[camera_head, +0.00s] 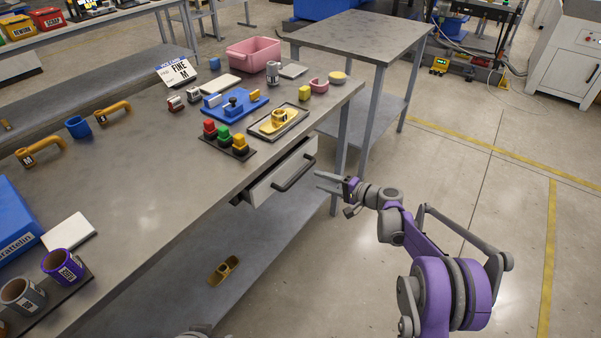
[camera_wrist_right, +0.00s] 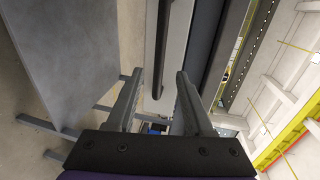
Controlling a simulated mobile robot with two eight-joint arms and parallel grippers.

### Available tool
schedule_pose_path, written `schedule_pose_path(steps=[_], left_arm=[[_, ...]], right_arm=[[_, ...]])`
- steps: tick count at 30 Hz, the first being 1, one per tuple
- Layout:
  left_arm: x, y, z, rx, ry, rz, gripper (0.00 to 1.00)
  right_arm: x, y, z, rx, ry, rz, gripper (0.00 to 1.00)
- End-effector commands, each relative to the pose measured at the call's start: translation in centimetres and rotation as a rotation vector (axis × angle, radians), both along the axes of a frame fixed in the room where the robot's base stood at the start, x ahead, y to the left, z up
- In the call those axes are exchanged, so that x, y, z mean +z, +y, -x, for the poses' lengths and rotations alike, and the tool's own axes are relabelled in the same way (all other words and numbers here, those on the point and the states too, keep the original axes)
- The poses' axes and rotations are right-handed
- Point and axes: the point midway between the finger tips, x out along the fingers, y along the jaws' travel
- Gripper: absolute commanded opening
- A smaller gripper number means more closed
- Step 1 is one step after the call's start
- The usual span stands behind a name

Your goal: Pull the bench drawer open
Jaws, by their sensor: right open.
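The bench drawer (camera_head: 268,184) has a pale front under the right-hand edge of the bench top. Its dark bar handle (camera_head: 296,174) runs along that front. I cannot tell whether the drawer stands slightly out. My left gripper is not in view.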

Motion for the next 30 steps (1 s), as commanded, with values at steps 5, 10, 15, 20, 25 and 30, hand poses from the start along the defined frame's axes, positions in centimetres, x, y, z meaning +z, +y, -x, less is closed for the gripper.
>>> schedule_pose_path(steps=[5,10,15,20,25,30], left_arm=[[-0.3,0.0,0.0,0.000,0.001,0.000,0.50],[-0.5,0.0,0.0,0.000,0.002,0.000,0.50],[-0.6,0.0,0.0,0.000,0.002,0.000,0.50],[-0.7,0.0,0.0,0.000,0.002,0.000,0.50],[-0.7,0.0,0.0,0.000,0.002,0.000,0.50],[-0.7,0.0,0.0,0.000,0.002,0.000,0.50]], right_arm=[[-0.8,2.9,-2.0,0.004,0.000,0.001,0.52],[-1.4,5.3,-3.7,0.003,0.000,0.001,0.52],[-1.7,6.7,-4.8,0.001,0.001,0.002,0.52],[-1.8,7.2,-5.1,0.001,0.001,0.002,0.52],[-1.8,7.2,-5.1,0.001,0.001,0.002,0.52],[-1.8,7.2,-5.1,0.001,0.001,0.002,0.30]])
